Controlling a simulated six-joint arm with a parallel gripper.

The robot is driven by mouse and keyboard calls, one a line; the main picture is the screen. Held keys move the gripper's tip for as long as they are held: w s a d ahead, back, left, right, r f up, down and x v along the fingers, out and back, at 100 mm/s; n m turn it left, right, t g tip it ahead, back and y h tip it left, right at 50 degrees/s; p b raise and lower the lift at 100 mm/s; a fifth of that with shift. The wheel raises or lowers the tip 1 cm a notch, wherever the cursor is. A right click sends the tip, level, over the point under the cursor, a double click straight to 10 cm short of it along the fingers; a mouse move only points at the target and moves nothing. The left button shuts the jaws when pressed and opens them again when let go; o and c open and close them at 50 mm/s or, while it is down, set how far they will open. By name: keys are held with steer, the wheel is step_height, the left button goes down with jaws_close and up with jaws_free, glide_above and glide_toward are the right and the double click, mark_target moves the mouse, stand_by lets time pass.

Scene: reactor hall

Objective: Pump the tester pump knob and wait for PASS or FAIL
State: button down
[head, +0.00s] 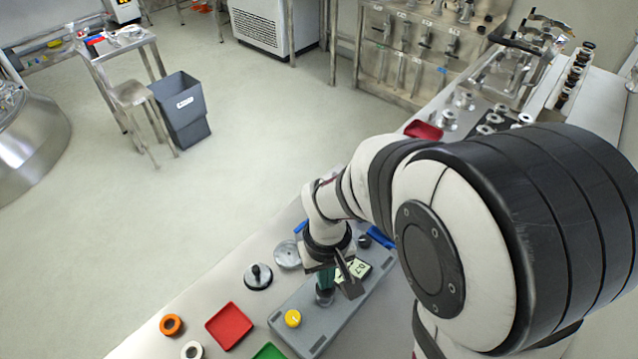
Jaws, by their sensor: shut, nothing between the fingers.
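The tester is a long grey box (325,325) lying on the bench at the lower middle of the head view. A small pale display (358,268) with dark characters is on its top; I cannot read it surely. A round yellow knob (292,318) sits near its front end, and a dark knob (363,241) near its far end. I cannot tell which is the pump knob. My gripper (350,287) is shut and empty, low over the tester beside the display.
A red tray (229,325), an orange ring (171,324), a white ring (192,350) and a black-handled metal disc (258,276) lie left of the tester. A green tray (270,352) is at the bottom edge. My arm hides the bench on the right.

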steer(key=shift+f, duration=1.6)
steer(key=shift+r, duration=2.25)
steer(key=shift+f, duration=0.2)
steer(key=shift+f, duration=2)
steer(key=shift+r, duration=2.2)
steer(key=shift+r, duration=0.1)
